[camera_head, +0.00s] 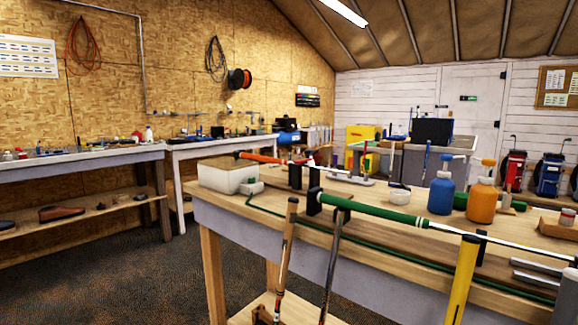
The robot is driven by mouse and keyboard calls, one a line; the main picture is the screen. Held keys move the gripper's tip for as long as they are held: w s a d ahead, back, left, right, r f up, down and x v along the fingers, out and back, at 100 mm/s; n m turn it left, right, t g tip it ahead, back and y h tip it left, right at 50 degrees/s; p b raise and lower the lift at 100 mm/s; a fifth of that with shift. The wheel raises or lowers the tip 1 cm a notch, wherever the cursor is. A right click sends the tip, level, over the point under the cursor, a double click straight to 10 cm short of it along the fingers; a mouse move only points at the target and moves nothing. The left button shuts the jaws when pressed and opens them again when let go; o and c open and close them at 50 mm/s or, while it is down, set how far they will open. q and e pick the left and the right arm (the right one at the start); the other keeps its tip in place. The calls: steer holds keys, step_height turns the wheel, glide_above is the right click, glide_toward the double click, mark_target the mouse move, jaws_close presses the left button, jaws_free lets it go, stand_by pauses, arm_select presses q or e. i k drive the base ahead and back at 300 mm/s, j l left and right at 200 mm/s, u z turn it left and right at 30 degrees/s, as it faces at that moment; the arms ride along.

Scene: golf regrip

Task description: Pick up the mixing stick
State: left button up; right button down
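I cannot make out the mixing stick for certain. A thin upright blue item (426,162) stands behind the blue pump bottle (441,191) on the wooden workbench (490,262); I cannot tell what it is. A small white cup (400,195) sits on the bench left of the blue bottle, and no stick shows clearly in it. Neither of my grippers is in view.
A golf club with a green grip (372,211) lies across the front of the bench on dark supports. An orange pump bottle (482,202) stands beside the blue one. A white tub (228,178) is at the left end. Clubs lean at the front, with a yellow tube (462,280).

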mark_target(513, 166)
steer(key=z, duration=1.4)
